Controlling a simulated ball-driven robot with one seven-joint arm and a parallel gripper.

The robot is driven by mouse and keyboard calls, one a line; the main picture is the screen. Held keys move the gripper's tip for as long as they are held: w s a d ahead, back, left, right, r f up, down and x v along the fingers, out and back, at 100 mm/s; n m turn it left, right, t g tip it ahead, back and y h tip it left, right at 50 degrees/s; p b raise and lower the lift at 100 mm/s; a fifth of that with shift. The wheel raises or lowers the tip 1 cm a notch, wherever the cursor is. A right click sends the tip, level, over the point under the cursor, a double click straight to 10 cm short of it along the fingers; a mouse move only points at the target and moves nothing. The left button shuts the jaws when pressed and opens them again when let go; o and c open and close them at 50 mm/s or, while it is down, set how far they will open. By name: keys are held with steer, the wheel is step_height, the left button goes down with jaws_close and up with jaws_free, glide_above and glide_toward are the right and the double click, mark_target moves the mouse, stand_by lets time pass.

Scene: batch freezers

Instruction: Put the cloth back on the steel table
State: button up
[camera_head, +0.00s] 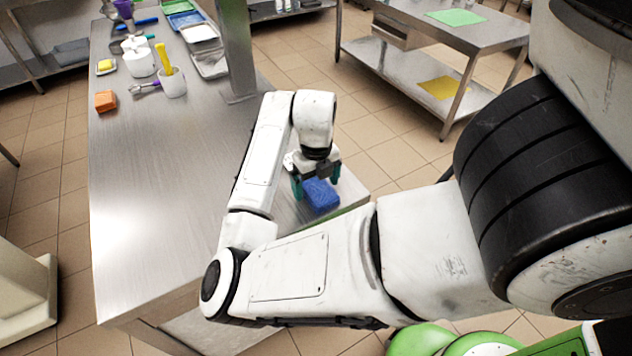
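The blue cloth (321,197), a thick folded bundle, is near the right edge of the steel table (150,210). My gripper (317,180) points down at it, with one teal finger at its left side and the other at its back right. The cloth fills most of the gap between the fingers. I cannot tell whether the fingers press on it, or whether it rests on the table or hangs just above. My arm hides part of the table's near right side.
At the table's far end are a white cup (172,83), a yellow sponge (105,66), an orange block (105,100) and several trays. A steel post (238,50) rises from the table. Its middle is bare. Another steel table (470,35) stands at the back right.

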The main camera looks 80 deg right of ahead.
mark_target(316, 185)
steer(key=shift+r, duration=0.1)
step_height(316, 185, up, 12)
stand_by(0.7)
steer(key=shift+r, duration=0.1)
